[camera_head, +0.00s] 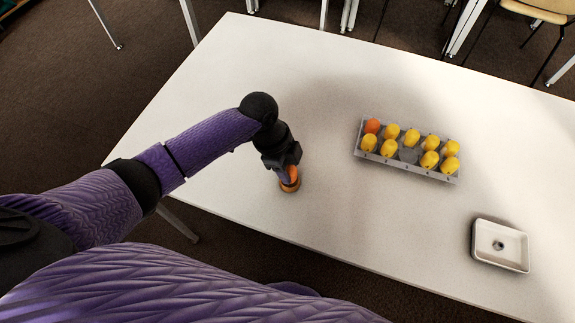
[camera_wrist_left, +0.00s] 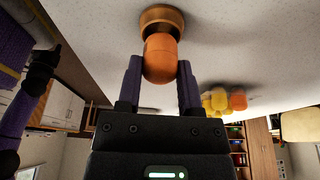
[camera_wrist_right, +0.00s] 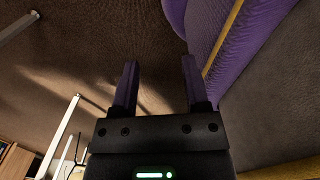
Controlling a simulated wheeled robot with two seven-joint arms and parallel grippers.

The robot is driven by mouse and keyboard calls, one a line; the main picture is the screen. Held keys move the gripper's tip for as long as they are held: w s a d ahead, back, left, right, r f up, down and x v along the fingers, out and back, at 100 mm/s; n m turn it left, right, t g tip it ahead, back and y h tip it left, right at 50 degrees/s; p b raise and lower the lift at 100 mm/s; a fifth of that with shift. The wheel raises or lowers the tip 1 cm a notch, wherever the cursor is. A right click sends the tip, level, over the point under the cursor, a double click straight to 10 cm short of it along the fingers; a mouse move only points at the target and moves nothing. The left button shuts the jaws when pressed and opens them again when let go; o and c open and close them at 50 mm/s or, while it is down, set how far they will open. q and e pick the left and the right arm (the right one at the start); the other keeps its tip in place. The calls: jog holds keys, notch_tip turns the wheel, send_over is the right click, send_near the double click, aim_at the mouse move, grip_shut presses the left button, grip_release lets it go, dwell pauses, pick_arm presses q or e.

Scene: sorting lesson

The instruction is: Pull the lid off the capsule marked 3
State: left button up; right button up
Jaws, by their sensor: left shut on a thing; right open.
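An orange capsule (camera_head: 293,173) stands in a round brown holder (camera_head: 289,186) on the table, left of centre. In the left wrist view the capsule (camera_wrist_left: 160,58) is upright in the holder (camera_wrist_left: 161,20), and a seam runs around it. My left gripper (camera_wrist_left: 158,75) is shut on this orange capsule, one finger on each side. No number shows on it. A grey rack (camera_head: 408,155) holds several yellow capsules (camera_head: 411,137) and one orange capsule (camera_head: 372,126); one front place is empty. Its small marks are unreadable. My right gripper (camera_wrist_right: 160,85) is open and empty, over the floor.
A white square dish (camera_head: 484,258) with a small dark round spot in its middle sits at the right of the white table (camera_head: 330,85). The table is clear between the holder and the rack. Chair and table legs stand on the brown floor beyond the far edge.

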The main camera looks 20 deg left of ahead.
aim_at(295, 171)
pick_arm(q)
notch_tip(295, 171, up, 5)
jog(key=p, duration=0.4)
jog(key=shift+r, duration=0.1)
jog(key=shift+r+p, duration=0.35)
jog(key=shift+p, duration=0.15)
jog(key=shift+f, duration=0.1)
pick_arm(e)
notch_tip(295, 171, up, 5)
jog(key=w+a, duration=0.2)
jog(key=shift+r+t, duration=0.2)
jog(key=shift+t, duration=0.1)
